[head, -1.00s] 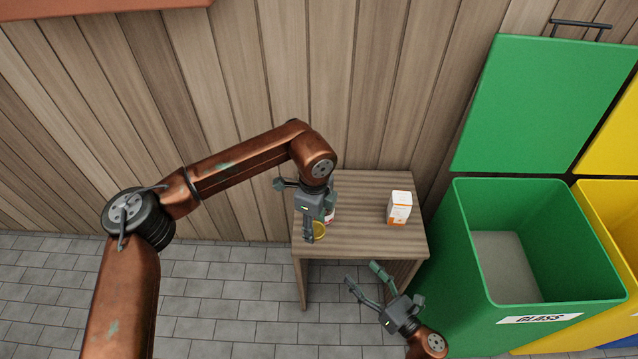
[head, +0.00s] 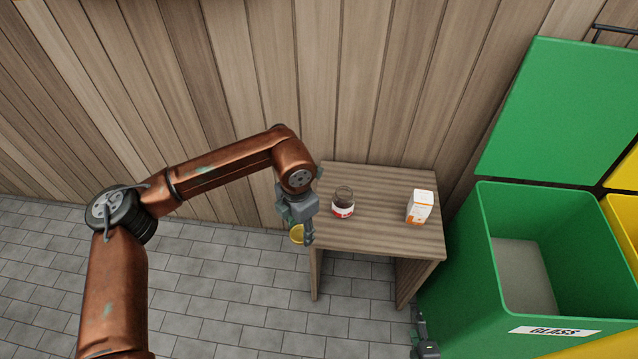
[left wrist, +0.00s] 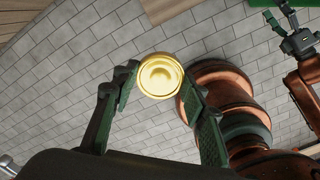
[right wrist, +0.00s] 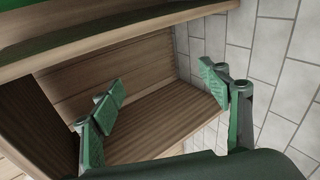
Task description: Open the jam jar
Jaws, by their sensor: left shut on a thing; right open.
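The jam jar (head: 343,203) stands upright on the small wooden table, dark inside with a red and white label, and no lid shows on it. My left gripper (head: 302,236) is shut on a round gold lid (head: 296,234), just off the table's left edge and apart from the jar. The lid also shows between the fingers in the left wrist view (left wrist: 160,75). My right gripper (right wrist: 170,85) is open and empty in the right wrist view, low by the table's shelf; only part of it shows at the bottom of the head view.
A white and orange carton (head: 420,207) stands on the right of the table (head: 380,239). An open green bin (head: 555,260) marked GLASS stands to the right, with a yellow bin (head: 622,235) beyond it. Tiled floor is clear at the left.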

